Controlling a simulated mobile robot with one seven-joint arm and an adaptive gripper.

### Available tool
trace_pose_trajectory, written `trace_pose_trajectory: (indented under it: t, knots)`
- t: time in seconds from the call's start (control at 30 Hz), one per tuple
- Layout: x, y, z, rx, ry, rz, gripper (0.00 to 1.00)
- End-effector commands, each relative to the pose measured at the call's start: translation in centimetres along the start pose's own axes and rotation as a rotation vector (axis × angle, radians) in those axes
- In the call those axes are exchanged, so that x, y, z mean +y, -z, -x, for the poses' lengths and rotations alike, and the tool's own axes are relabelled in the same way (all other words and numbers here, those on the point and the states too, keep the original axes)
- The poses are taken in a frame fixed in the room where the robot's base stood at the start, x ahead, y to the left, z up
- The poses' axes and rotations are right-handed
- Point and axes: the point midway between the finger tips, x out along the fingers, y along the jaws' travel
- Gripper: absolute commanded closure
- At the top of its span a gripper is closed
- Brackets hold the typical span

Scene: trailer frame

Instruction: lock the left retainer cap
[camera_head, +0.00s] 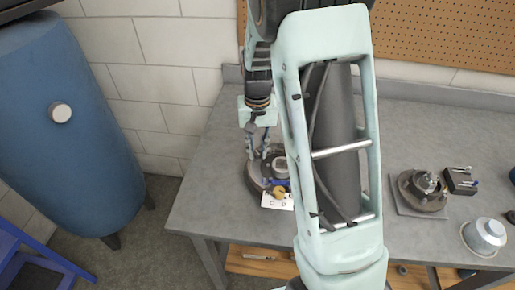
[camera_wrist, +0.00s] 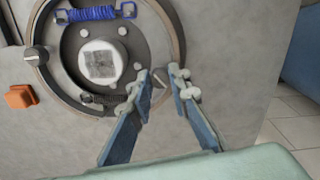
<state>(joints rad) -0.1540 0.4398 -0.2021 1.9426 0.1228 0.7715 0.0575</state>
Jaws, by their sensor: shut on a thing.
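The round brake assembly (camera_head: 254,178) stands on the grey bench, and it fills the upper left of the wrist view (camera_wrist: 66,72). It has a pale hub with a dark square (camera_wrist: 99,64), a blue spring (camera_wrist: 92,13) and a dark spring near the fingers. My gripper (camera_head: 259,155) reaches down at its left side. In the wrist view my fingertips (camera_wrist: 162,82) close around a small grey part at the rim, which appears to be the left retainer cap (camera_wrist: 158,83). It is mostly hidden, so its turn cannot be told. Another grey cap (camera_wrist: 36,56) sits on the opposite shoe.
An orange block (camera_wrist: 19,97) lies beside the assembly. A white card (camera_head: 279,203) is at its front. A blue tank (camera_head: 65,125) stands left of the bench.

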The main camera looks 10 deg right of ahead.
Motion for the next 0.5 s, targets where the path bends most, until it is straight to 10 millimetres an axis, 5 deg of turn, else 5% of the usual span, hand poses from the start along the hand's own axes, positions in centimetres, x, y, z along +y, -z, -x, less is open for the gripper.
trace_pose_trajectory:
  t: [0.5]
  knots:
    - [-0.1, 0.12, 0.22, 0.003, 0.001, -0.467, 1.0]
